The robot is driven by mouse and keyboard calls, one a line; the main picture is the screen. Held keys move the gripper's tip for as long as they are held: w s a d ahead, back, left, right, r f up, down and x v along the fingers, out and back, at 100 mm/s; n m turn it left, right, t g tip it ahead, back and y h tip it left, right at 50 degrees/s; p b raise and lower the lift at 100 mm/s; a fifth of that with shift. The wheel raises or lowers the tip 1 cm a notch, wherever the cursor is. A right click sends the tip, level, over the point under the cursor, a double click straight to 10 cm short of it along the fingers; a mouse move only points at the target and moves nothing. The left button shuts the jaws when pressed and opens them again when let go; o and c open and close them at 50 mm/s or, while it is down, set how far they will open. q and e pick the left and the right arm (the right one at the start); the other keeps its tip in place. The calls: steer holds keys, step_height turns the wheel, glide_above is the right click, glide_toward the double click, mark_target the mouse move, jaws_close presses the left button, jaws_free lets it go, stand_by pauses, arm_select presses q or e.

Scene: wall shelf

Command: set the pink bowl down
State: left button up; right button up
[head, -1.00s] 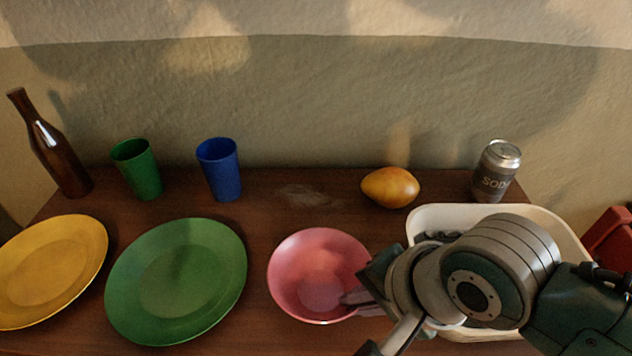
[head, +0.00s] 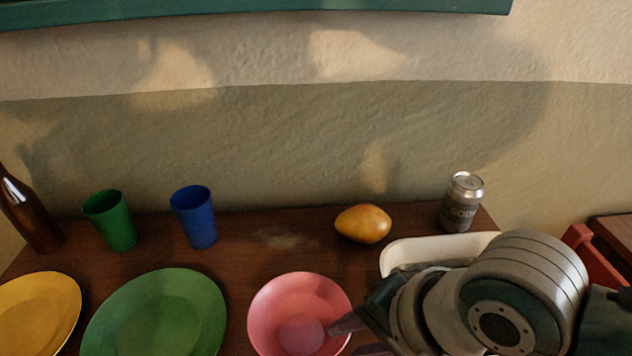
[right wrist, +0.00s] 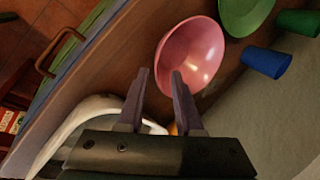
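The pink bowl (head: 276,308) is upright on the brown table, right of the green plate. In the head view its lower edge is close to the picture's bottom. My right gripper (head: 350,340) is at the bowl's right rim, with one finger over the inside of the bowl and the other outside it. In the right wrist view the bowl (right wrist: 195,52) lies just beyond the fingertips. The two fingers of the right gripper (right wrist: 159,72) are apart there, with the bowl's near rim showing between them. My left gripper is in neither view.
The green plate (head: 155,318) and yellow plate (head: 38,312) lie left. Along the back stand a bottle (head: 30,215), green cup (head: 110,220), blue cup (head: 194,217), mango (head: 363,224) and soda can (head: 462,203). A white tub (head: 435,246) is at right, partly behind my arm.

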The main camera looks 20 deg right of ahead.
steer(key=s+d+r+n+g+h+p, duration=0.1)
steer(key=s+d+r+n, duration=0.4)
steer(key=s+r+n, duration=0.5)
steer(key=s+n+h, duration=0.1)
steer(key=n, duration=0.3)
steer(key=shift+s+d+r, duration=0.25)
steer(key=shift+d+r, duration=0.15)
